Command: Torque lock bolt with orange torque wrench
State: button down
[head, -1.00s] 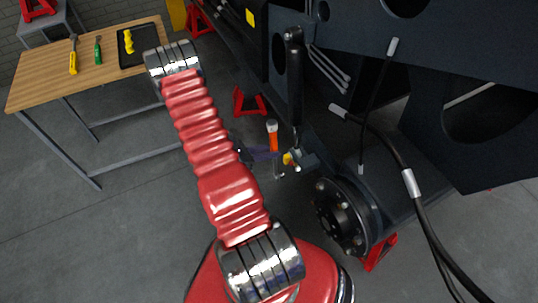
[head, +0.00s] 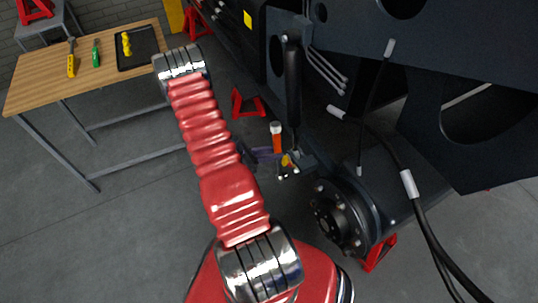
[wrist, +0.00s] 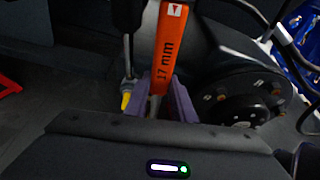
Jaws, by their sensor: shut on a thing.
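The orange torque wrench (wrist: 168,50), marked "17 mm", stands nearly upright in the wrist view. In the head view (head: 277,140) it shows beside the black cylinder on the chassis. My gripper (wrist: 160,97) has purple fingers shut on the wrench's lower part; in the head view the purple fingers (head: 266,156) show partly behind my arm. A yellow part (wrist: 126,100) sits just left of the fingers, at the foot of a thin rod; it also shows in the head view (head: 286,160) by a bracket. I cannot make out the lock bolt or whether the wrench touches it.
A black cylinder (head: 293,80) rises from the bracket. A wheel hub (head: 341,217) is close at the lower right, also in the wrist view (wrist: 238,97). Hoses (head: 407,182) hang at the right. A workbench (head: 50,80) with tools stands at the far left.

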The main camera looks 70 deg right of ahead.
jog(key=shift+s+d, duration=0.85)
jog(key=shift+d, duration=0.15)
jog(key=shift+s+d+r, duration=0.1)
jog(key=shift+s+d, duration=0.65)
jog(key=shift+d, duration=0.05)
dwell(0.6)
jog(key=shift+s+a+r+m+t+h, duration=0.15)
jog(key=shift+s+a+m+t+h, duration=0.2)
jog(key=shift+s+a+m, duration=0.65)
jog(key=shift+s, duration=0.2)
jog(key=shift+s+a, duration=0.1)
jog(key=shift+s+a+f+m+t+h, duration=0.2)
jog(key=shift+s+a+m+t+h, duration=0.15)
jog(key=shift+s+a+m, duration=0.45)
jog(key=shift+s+a, duration=0.2)
jog(key=shift+s, duration=0.1)
